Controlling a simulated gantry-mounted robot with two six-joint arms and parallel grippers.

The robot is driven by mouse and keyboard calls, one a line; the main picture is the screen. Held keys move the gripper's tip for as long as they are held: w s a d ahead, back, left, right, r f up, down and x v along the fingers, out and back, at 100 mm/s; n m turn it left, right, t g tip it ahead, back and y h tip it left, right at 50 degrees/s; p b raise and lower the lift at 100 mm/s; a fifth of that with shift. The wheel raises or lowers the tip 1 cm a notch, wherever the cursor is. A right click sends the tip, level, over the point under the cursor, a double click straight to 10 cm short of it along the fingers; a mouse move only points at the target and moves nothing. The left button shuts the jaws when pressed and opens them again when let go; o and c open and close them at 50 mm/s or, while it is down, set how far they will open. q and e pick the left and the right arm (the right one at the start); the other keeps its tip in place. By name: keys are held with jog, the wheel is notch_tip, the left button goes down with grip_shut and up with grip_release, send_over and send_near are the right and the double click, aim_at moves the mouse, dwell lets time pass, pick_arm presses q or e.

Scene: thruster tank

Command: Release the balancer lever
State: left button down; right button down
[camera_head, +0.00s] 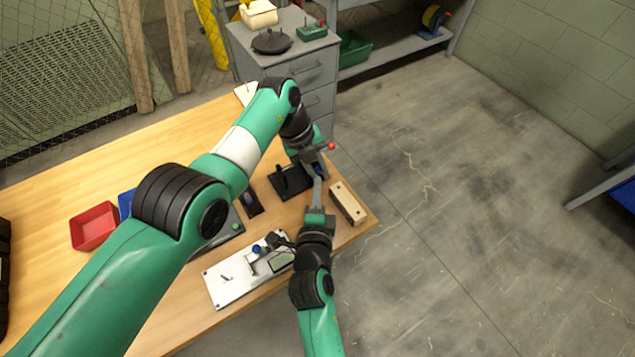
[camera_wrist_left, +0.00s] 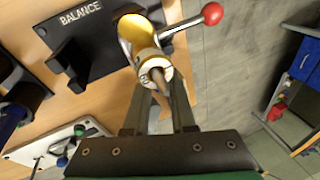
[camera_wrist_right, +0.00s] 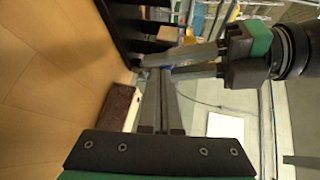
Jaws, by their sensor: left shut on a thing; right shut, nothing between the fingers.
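The balancer lever, a metal rod with a red ball (camera_wrist_left: 213,13), points up and right in the left wrist view; its ball also shows in the head view (camera_head: 331,146). It sits beside a gold-and-white cylindrical part (camera_wrist_left: 137,38) at the black stand marked BALANCE (camera_wrist_left: 105,45). My left gripper (camera_wrist_left: 163,88) is shut on the narrow grey end of that part, with the ball apart from its fingers. My right gripper (camera_wrist_right: 160,75) is shut and empty, its tips close to the left fingers (camera_wrist_right: 200,60); I cannot tell if they touch. Arms hide part of the stand in the head view.
A wooden block (camera_head: 347,203) lies right of the stand near the table edge. A white board with knobs (camera_head: 225,285) lies at the front. A red bin (camera_head: 94,227) stands left. A grey drawer cabinet (camera_head: 300,75) stands behind. Open floor (camera_head: 480,200) lies right.

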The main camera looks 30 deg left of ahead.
pick_arm(q)
jog(key=shift+r, duration=0.2)
pick_arm(e)
jog(key=shift+w+a+r, duration=0.1)
jog(key=shift+w+a, duration=0.15)
jog(key=shift+w, duration=0.3)
